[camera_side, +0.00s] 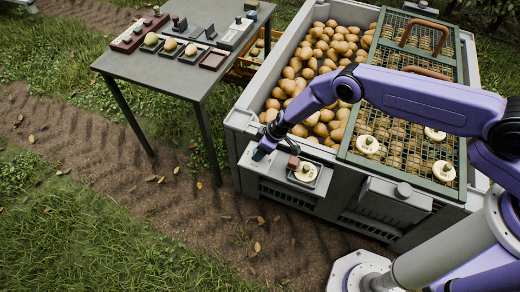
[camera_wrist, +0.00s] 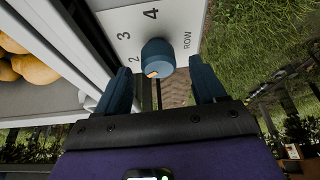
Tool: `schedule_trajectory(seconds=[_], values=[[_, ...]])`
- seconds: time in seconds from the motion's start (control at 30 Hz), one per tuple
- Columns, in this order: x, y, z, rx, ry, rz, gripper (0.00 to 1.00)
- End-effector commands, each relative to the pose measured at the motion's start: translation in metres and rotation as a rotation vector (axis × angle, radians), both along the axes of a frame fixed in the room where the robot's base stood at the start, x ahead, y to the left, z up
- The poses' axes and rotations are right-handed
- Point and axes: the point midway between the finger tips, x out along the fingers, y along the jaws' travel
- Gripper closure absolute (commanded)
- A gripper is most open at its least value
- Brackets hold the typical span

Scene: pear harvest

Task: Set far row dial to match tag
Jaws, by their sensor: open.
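In the wrist view a blue round dial (camera_wrist: 158,56) stands on a white plate (camera_wrist: 185,20) printed with 2, 3, 4 and ROW. A small orange mark shows on the dial's lower edge; of the numbers in view, 2 is closest to it. My gripper (camera_wrist: 162,75) is open, with one finger to each side of the dial and visible gaps between. In the side view my gripper (camera_side: 262,153) is at the front left corner of the grey bin (camera_side: 238,122), where it hides the dial. I cannot make out a tag with a readable number.
The bin holds many pears (camera_side: 318,50) under a partly covering green grate (camera_side: 345,150). A small tray (camera_side: 318,183) with a pale, stemmed item is just right of my gripper. A grey table (camera_side: 180,78) with trays and a dial panel stands behind left. Grass lies in front.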

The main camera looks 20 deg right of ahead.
Motion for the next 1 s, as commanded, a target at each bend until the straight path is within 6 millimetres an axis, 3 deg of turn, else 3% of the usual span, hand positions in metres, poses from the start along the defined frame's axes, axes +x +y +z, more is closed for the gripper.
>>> schedule_trajectory(seconds=[0.3, 0.77, 0.93, 1.0], values=[[0.003, 0.003, -0.014, -0.004, 0.0, -0.002, 0.3], [0.004, 0.003, -0.017, -0.007, 0.0, -0.003, 0.3], [0.004, 0.003, -0.017, -0.007, -0.001, -0.002, 0.82], [0.004, 0.003, -0.017, -0.007, 0.0, -0.002, 0.86]])
